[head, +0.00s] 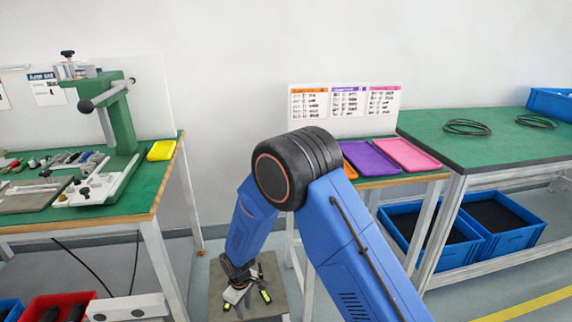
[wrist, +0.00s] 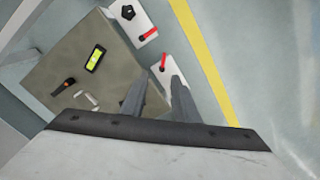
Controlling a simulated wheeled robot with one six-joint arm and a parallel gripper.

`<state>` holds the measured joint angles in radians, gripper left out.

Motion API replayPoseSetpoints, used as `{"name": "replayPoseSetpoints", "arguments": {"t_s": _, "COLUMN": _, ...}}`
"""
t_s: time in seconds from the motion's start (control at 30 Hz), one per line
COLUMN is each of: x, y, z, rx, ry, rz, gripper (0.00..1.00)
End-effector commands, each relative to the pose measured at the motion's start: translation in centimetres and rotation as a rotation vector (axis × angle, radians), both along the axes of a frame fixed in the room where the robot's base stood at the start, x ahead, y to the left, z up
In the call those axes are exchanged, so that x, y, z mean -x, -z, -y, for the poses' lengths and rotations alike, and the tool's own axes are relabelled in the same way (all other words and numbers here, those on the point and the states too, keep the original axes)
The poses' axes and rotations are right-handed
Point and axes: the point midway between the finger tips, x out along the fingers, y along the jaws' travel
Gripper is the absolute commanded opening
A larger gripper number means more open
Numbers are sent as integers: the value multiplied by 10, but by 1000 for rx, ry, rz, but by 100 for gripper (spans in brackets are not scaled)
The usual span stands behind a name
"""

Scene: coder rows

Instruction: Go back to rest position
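My blue arm bends at a black elbow joint in the middle of the head view, and its forearm hangs down. My gripper (head: 240,295) is at the low end of it, over a grey-brown plate, apart from the tables. In the wrist view my gripper (wrist: 160,76) shows two dark fingers standing apart with a gap between them, and no held object is visible. Small items show beyond the fingers, including a yellow-green level-like piece (wrist: 95,58) and a red-handled piece (wrist: 148,34). I cannot tell whether they touch the gripper.
A green-topped bench (head: 150,190) with a lever press (head: 118,115) and yellow tray (head: 161,150) stands left. Purple (head: 372,161) and pink (head: 408,155) trays lie on a centre table. A green table (head: 480,150) with cable coils stands right, blue crates (head: 505,243) below.

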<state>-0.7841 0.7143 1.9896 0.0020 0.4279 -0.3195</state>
Motion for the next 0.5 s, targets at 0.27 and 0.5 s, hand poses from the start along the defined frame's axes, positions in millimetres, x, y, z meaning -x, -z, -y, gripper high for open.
{"name": "replayPoseSetpoints", "arguments": {"t_s": 0.27, "x": -26, "y": -92, "z": 54, "rx": -34, "ry": 122, "rz": 35, "gripper": 28}}
{"name": "replayPoseSetpoints", "arguments": {"t_s": 0.5, "x": -35, "y": -167, "z": 109, "rx": -60, "ry": 232, "rz": 66, "gripper": 28}}
